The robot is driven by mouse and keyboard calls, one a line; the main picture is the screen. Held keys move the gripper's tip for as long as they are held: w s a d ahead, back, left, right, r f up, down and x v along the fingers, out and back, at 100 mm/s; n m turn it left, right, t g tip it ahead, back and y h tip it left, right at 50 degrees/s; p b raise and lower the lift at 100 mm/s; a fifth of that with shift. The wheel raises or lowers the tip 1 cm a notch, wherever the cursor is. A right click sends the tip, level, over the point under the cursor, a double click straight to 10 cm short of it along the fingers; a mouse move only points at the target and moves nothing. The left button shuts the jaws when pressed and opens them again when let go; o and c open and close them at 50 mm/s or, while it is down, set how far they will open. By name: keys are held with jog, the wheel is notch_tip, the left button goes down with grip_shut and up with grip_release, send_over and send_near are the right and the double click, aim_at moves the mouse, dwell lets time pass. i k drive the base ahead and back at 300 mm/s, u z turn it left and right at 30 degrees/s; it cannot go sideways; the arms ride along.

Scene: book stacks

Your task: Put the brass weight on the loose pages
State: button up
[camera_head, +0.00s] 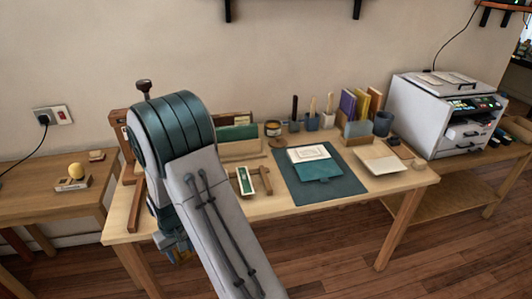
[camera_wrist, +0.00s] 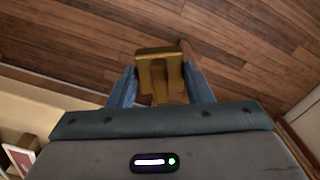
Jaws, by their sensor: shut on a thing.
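My gripper (camera_wrist: 161,88) is shut on the brass weight (camera_wrist: 158,67), a golden block between its two blue fingers in the wrist view. Wood floor shows beyond the weight there. In the head view my arm hides most of the gripper, which hangs low at the left front of the table. Cream flat sheets (camera_head: 381,158), which look like the loose pages, lie at the right of the table. A white printed sheet (camera_head: 309,153) lies on the teal mat (camera_head: 346,184), so I cannot tell for certain which are the loose pages.
The work table (camera_head: 268,207) has a clear front strip. A teal folder (camera_head: 319,172) lies on the mat. A small framed item (camera_head: 246,181) lies left of the mat. A printer (camera_head: 440,112) stands right.

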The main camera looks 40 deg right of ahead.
aim_at(308, 152)
jog(key=u, duration=1.3)
jog(key=k, duration=1.15)
jog(key=z, duration=1.85)
